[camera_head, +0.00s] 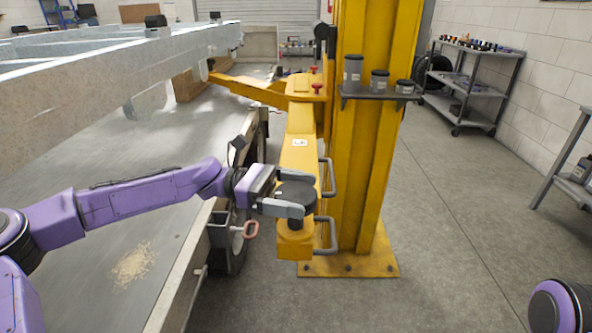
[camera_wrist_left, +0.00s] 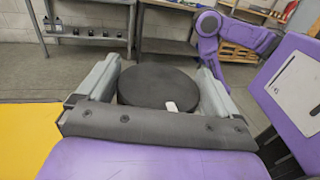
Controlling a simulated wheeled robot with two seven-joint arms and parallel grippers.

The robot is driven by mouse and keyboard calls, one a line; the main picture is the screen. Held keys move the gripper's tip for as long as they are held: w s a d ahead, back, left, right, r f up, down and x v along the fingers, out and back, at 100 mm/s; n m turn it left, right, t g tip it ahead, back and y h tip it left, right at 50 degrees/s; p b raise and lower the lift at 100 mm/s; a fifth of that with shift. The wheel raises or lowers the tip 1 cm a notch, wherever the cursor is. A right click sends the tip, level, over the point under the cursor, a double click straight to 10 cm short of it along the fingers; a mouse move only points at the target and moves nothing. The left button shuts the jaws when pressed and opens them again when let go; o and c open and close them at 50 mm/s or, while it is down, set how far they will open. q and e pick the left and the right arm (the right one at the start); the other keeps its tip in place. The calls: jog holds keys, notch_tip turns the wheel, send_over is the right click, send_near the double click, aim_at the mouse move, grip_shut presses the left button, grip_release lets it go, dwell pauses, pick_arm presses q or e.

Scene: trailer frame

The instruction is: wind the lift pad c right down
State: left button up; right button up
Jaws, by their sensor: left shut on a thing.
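The lift pad (camera_head: 296,194) is a round black disc on top of the end of a yellow lift arm (camera_head: 297,155). A small label, too small to read for certain, is on the arm. My left gripper (camera_head: 290,204) is shut on the pad, with one grey finger on each side of its rim. In the left wrist view the pad (camera_wrist_left: 160,87) lies between the two fingers, with a small white mark on its top. The screw under the pad is mostly hidden. My right gripper is not in view; only a purple part of my right arm shows at the lower right.
The yellow lift post (camera_head: 365,130) stands just behind the arm, with a shelf of grey cylinders (camera_head: 379,82). Handle bars (camera_head: 328,235) stick out beside the pad. A trailer frame (camera_head: 110,80) runs along the left. The floor (camera_head: 450,210) at right is clear.

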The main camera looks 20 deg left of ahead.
pick_arm(q)
jog(key=m+g+p, duration=0.1)
jog(key=g+p, duration=0.1)
jog(key=m+g+y+p, duration=0.1)
jog(key=m+g+p, duration=0.1)
jog(key=g+p, duration=0.1)
jog(key=m+g+p, duration=0.2)
jog(key=g, duration=0.1)
jog(key=shift+w+d+r+y+p, duration=0.1)
jog(key=shift+r+y+p, duration=0.2)
jog(key=shift+r+p, duration=0.1)
jog(key=shift+f+m+g+y+p, duration=0.15)
jog(key=shift+m+g+y+p, duration=0.45)
jog(key=shift+m+g, duration=0.5)
jog(key=shift+f+m+g+y, duration=0.1)
jog(key=shift+m+g+y, duration=1.05)
jog(key=shift+g, duration=0.45)
jog(key=o, duration=0.7)
